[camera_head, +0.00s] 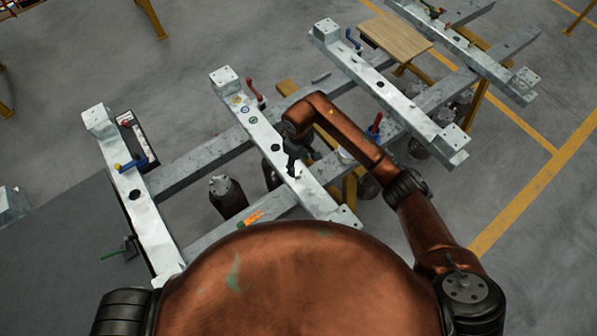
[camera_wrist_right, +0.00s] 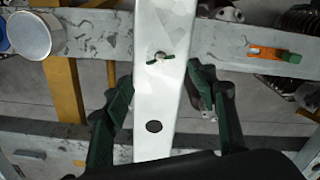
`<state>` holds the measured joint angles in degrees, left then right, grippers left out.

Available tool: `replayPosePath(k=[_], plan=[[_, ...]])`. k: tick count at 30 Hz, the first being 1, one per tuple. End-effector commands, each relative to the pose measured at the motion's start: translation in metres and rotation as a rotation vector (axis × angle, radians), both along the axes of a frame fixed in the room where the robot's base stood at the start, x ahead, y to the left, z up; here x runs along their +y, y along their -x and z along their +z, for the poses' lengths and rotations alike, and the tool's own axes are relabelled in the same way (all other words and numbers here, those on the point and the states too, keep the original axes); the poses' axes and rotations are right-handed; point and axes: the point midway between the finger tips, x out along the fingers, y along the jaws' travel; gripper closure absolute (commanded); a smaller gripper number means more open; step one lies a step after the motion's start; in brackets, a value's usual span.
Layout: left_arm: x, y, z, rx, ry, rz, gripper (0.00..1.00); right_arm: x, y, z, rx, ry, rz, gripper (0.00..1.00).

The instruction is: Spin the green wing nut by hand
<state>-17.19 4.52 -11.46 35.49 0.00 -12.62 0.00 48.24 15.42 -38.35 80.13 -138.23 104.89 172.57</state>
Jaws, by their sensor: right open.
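The green wing nut (camera_wrist_right: 160,58) sits on a metal stud on top of a pale steel beam (camera_wrist_right: 165,105), seen in the right wrist view. Its small wings point left and right. My right gripper (camera_wrist_right: 160,82) is open, its two dark green fingers on either side of the beam. The wing nut lies slightly ahead of the fingertips, between their lines, and I see no contact with it. In the head view my right gripper (camera_head: 292,160) is over the middle beam (camera_head: 262,130), and the nut is too small to make out. My left gripper is not in view.
A round grey-white can (camera_wrist_right: 35,36) stands left of the beam. An orange and green tool (camera_wrist_right: 275,55) lies on the cross beam to the right. Gaps separate the beams.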

Motion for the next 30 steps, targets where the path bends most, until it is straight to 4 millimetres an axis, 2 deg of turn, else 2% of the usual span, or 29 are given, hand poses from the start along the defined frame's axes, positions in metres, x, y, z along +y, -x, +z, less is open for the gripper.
replayPosePath(k=[6, 13, 18, 25, 30], plan=[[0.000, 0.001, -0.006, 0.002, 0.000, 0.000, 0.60, -0.001, 0.001, -0.036, 0.004, 0.002, -0.001, 0.47], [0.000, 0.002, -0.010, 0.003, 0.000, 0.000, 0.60, 0.000, 0.000, -0.065, 0.002, -0.001, 0.000, 0.47], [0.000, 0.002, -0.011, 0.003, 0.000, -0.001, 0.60, 0.000, 0.001, -0.072, 0.001, -0.002, 0.001, 0.47], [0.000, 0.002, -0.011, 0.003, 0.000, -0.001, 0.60, 0.000, 0.001, -0.072, 0.001, -0.003, 0.002, 0.47], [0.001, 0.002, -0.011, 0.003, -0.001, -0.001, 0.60, 0.000, 0.001, -0.072, 0.001, -0.003, 0.002, 0.59]])
